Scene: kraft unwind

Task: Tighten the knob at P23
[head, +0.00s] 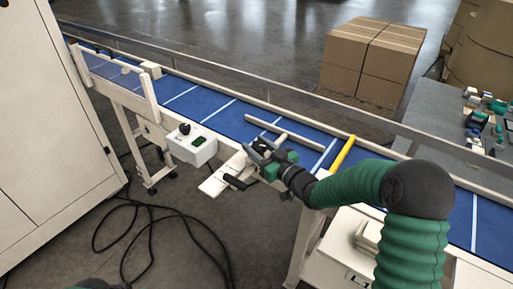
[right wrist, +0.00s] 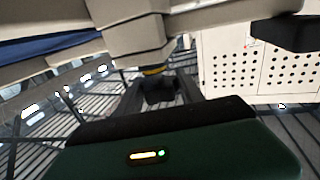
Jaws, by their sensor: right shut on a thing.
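My right gripper (head: 260,158) reaches in from the right to the near side rail of the blue conveyor (head: 216,107). In the right wrist view, my right gripper's two dark fingers (right wrist: 160,88) stand on either side of a black knob (right wrist: 158,90). The knob has a yellow ring at its top and sits under a beige bracket (right wrist: 128,35). The gripper is shut on this knob. In the head view the knob is hidden by the gripper. No P23 label is readable. My left gripper is out of view.
Cardboard boxes (head: 372,60) stand behind. Black cables (head: 150,225) lie on the floor.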

